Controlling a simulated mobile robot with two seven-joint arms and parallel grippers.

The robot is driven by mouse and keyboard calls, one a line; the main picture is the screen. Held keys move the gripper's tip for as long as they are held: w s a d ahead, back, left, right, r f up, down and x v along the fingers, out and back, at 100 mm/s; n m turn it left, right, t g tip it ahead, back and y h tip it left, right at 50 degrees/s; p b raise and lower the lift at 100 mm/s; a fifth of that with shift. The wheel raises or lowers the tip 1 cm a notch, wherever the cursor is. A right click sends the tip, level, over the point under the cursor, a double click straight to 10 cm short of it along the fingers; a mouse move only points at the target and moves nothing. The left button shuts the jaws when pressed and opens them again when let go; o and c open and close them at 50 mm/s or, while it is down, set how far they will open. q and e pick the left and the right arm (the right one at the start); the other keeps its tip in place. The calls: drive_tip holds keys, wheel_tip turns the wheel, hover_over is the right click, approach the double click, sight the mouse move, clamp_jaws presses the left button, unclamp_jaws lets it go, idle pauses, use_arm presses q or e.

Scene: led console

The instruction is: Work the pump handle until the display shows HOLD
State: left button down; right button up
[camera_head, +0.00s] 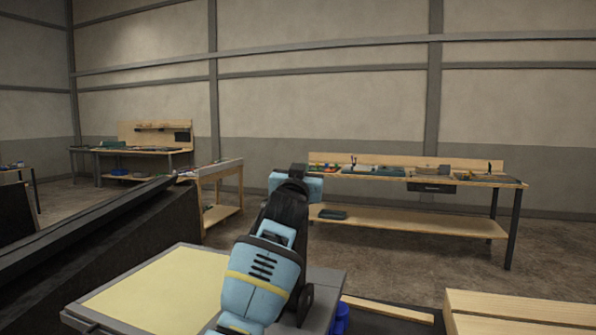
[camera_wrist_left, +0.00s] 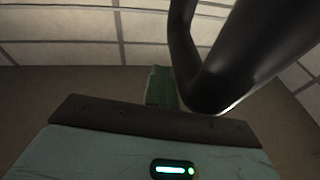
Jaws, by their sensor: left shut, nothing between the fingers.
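No pump handle or display with the word HOLD can be made out in either view. A light-blue and black arm of mine (camera_head: 262,265) rises in the middle of the head view, with a light-blue block at its far end. In the left wrist view, the light-blue housing of my left gripper (camera_wrist_left: 150,125) fills the bottom, with a dark bar across it and a small lit cyan and green indicator. It is shut with nothing held. Its fingertips are not clearly visible. A black curved shape hides the upper right there. My right gripper is not in view.
A grey-framed panel with a pale yellow top (camera_head: 165,290) lies front left, beside a large dark sloped shape (camera_head: 120,235). A small blue object (camera_head: 341,318) is right of my arm. Workbenches (camera_head: 420,222) stand along the back wall. A wooden top (camera_head: 520,312) is at front right.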

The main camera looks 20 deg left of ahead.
use_arm(q)
drive_tip(key=v, duration=0.4)
drive_tip(key=shift+a+r, duration=0.1)
drive_tip(key=shift+r, duration=0.1)
idle(0.9)
idle(0.8)
